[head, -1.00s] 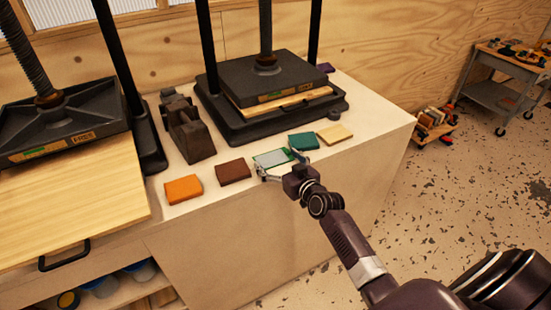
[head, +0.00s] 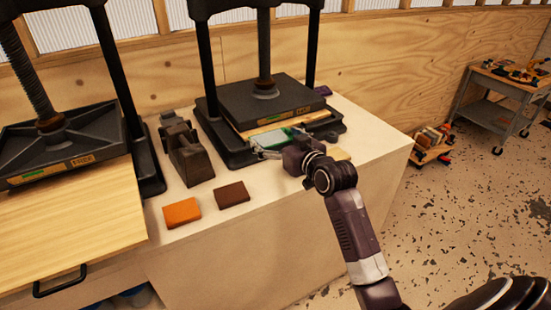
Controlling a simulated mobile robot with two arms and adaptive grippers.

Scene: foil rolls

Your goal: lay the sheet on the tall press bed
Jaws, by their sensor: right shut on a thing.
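My right gripper (head: 278,143) is shut on a pale sheet with a green edge (head: 270,138). It holds the sheet in front of the right press (head: 272,98), close to its lower front edge; I cannot tell whether they touch. That press's wooden bed (head: 283,122) shows as a thin strip under the dark plate. The frames do not make clear which bed is the tall one. My left gripper is not in view.
An orange block (head: 181,212) and a dark brown block (head: 232,195) lie on the white bench top (head: 185,240). A dark tool (head: 190,157) stands between the presses. A cart (head: 505,85) is far right.

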